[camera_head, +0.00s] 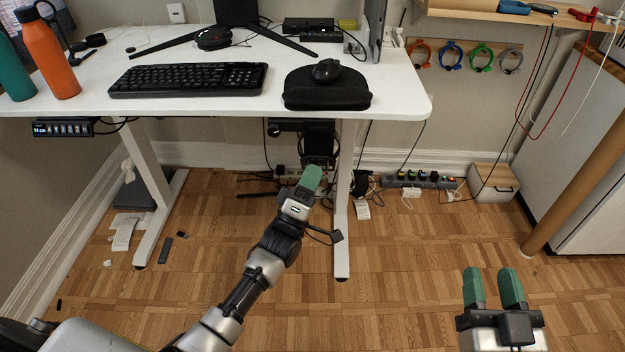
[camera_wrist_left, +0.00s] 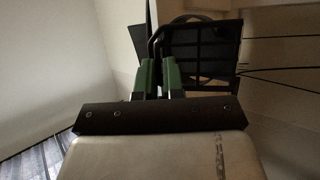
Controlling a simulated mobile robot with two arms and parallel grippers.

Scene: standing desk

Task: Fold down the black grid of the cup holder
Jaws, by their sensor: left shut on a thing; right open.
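The black cup holder (camera_head: 318,146) hangs under the desk's front edge, right of centre; its lower part is partly behind my left gripper. In the left wrist view its black grid (camera_wrist_left: 205,52) shows as a dark framed panel with a curved bar at its left. My left gripper (camera_head: 312,176) is at the holder's lower end. In the left wrist view its green fingers (camera_wrist_left: 159,72) are shut around a dark bar of the holder; which part exactly is hard to tell. My right gripper (camera_head: 494,272) is open and empty, low at the right over the floor.
A white desk leg (camera_head: 342,220) stands close right of my left gripper. Cables and power strips lie behind.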

